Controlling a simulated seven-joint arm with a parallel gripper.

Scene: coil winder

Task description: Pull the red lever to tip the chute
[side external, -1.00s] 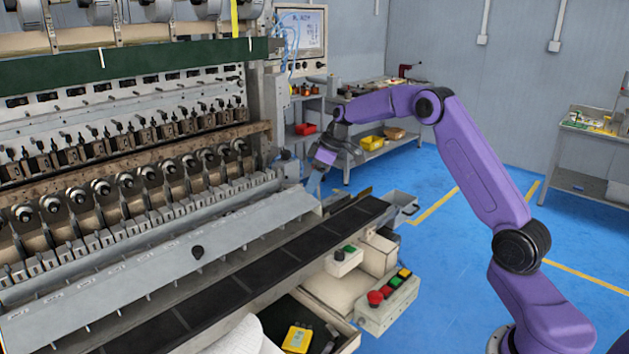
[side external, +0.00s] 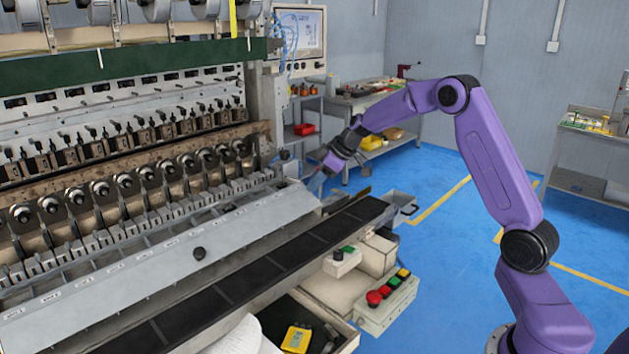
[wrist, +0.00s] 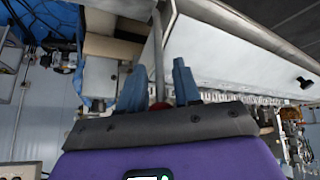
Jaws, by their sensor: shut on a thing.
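The long grey chute (side external: 165,268) runs along the front of the winding machine, with a small black knob on its face. Its pale underside or side fills the upper right of the wrist view (wrist: 225,50). My gripper (side external: 313,188) is at the chute's right end. In the wrist view, its two blue-grey fingers (wrist: 158,88) stand on either side of a grey rod. A bit of the red lever (wrist: 160,106) shows low between the fingers, mostly hidden by the gripper body. The gripper is shut on the lever. The lever is hidden in the side view.
A dark conveyor strip (side external: 250,275) runs in front of the chute. A button box (side external: 388,302) with red, green and yellow buttons stands at the front right. A shelf cart (side external: 365,105) stands behind my arm. The blue floor (side external: 440,260) to the right is open.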

